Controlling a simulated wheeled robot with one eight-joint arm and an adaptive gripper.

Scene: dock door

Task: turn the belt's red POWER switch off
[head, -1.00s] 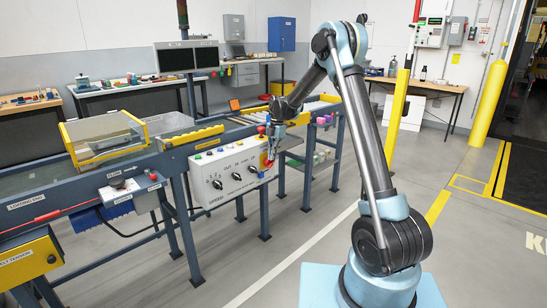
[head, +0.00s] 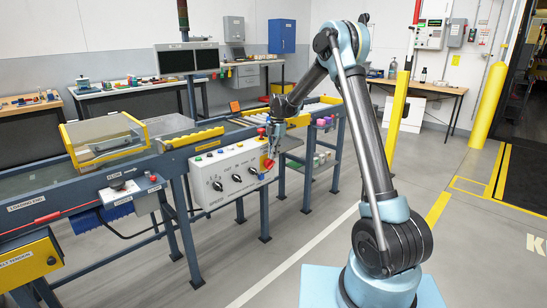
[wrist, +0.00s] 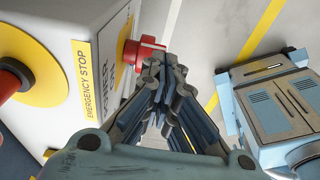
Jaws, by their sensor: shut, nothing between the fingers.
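The red POWER switch (wrist: 138,50) sticks out of the end face of the white control box in the wrist view. Its POWER label (wrist: 107,94) is beside it. In the head view the red switch (head: 268,163) shows at the right end of the control box (head: 228,178). My gripper (wrist: 164,62) is shut and empty, its fingertips right beside the switch's handle. I cannot tell whether they touch. In the head view my gripper (head: 273,146) points down just above the switch and partly covers the box's right end.
A red emergency stop button (wrist: 12,78) on a yellow plate sits on the box close to my gripper. The belt frame (head: 60,200) runs behind the box. Open floor (head: 300,245) lies in front of it.

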